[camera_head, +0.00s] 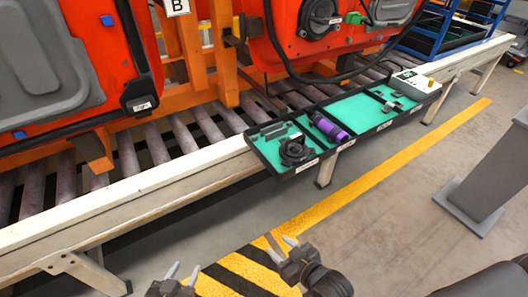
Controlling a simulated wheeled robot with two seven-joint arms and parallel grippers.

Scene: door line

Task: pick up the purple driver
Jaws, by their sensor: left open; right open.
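The purple driver (331,129) lies in the long black tray (270,165) with a green lining, to the left of the tray's middle. My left gripper (183,272) is at the bottom edge of the view, open and empty. My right gripper (281,246) is to its right, open and empty, over the striped floor. Both grippers are well apart from the driver, below the tray in the picture. Most of both arms is cut off by the bottom edge.
A black round tool (294,150) lies left of the driver in the tray, and a white device (416,85) is at its right end. Behind runs a roller conveyor (160,145) with orange door panels (30,110). A grey post (490,150) stands at right.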

